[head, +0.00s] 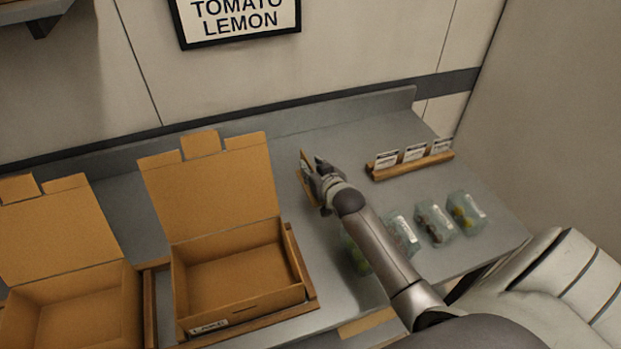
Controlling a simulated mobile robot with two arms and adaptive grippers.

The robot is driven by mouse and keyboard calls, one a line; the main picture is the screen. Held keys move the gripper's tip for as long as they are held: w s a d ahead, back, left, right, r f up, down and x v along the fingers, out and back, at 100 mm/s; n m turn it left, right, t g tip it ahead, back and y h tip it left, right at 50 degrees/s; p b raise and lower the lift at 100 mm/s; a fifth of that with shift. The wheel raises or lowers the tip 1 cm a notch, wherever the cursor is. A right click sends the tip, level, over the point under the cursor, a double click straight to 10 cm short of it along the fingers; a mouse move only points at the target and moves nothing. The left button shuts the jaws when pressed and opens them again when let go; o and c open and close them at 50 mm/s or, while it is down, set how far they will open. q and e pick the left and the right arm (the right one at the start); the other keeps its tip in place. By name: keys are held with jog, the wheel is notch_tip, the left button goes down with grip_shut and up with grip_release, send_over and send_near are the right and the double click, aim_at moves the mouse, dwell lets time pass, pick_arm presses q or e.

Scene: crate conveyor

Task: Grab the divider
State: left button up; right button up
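A thin tan piece (304,167), which looks like the divider, is on the grey counter right of the nearer open box. Part of it is hidden behind my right gripper (317,170). The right gripper is at its right side, with dark fingertips pointing up and away in the picture. I cannot tell whether the fingers touch the piece or are closed on it. My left gripper is not in view.
Two open cardboard boxes (178,287) (122,290) sit at the left, empty inside. Several clear packs (435,224) stand right of my arm. A wooden holder with white cards (408,168) is at the back right. A sign (238,20) reads TOMATO LEMON.

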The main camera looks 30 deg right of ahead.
grip_shut()
